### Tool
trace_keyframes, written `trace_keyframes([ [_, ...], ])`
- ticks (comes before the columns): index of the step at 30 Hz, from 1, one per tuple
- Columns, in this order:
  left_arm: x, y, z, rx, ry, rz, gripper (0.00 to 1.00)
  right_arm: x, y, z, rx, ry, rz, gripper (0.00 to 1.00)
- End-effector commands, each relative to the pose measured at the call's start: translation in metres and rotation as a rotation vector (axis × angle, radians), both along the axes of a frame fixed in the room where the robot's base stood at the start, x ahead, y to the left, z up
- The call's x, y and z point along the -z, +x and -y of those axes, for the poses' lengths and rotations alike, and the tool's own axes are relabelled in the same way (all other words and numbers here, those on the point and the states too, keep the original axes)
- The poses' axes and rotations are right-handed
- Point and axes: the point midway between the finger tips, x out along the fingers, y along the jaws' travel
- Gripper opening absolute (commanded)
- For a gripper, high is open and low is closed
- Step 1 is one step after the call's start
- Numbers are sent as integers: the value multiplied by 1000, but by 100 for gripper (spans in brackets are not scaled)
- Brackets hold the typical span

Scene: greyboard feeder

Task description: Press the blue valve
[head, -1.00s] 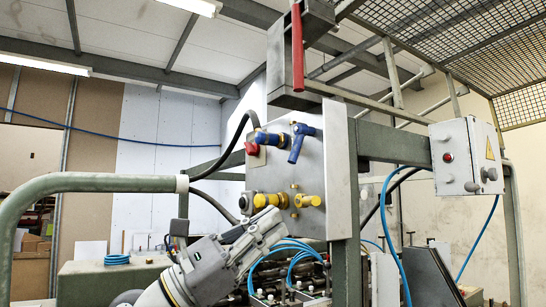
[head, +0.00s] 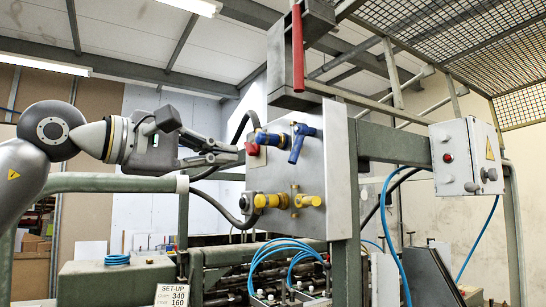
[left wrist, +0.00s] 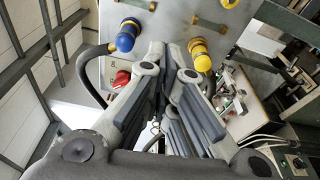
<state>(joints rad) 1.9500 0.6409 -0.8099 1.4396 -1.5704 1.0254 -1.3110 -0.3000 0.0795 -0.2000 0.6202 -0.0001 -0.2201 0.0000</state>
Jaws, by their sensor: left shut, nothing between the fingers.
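The blue valve has a bright blue lever handle (head: 300,142) on the grey upright panel, to the right of a blue cylindrical fitting (head: 270,138). My left gripper (head: 240,154) is shut and empty, pointing right at the panel's left edge, a little below the blue fitting. It also shows in the left wrist view (left wrist: 172,56), between the blue and yellow fittings. Contact with the panel is not visible. My right gripper is not in view.
Yellow fittings (head: 270,201) sit lower on the panel (head: 328,165). A red part (head: 251,147) and black hoses are close to my left fingers. A green tube rail (head: 110,183) runs below my left arm. A grey electrical box (head: 460,157) stands at the right.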

Motion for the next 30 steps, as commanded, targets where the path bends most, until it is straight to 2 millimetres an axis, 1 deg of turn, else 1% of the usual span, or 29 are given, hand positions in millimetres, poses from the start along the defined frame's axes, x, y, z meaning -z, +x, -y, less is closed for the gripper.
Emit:
trace_keyframes([
  [7, 0, 1, 1, 2, -1, -1, 0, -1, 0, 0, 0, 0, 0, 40],
  [11, -1, 6, 7, 3, -2, -3, 0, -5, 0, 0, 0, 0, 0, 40],
  [17, -3, 29, 33, 5, -2, -6, 0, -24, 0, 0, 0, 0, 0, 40],
  [25, -4, 69, 77, 5, -2, -5, 0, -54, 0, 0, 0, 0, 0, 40],
  [27, -2, 59, 79, 5, -1, 2, 0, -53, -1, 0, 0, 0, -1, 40],
  [30, -2, 48, 83, 4, -2, 2, 0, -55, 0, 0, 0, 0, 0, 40],
])
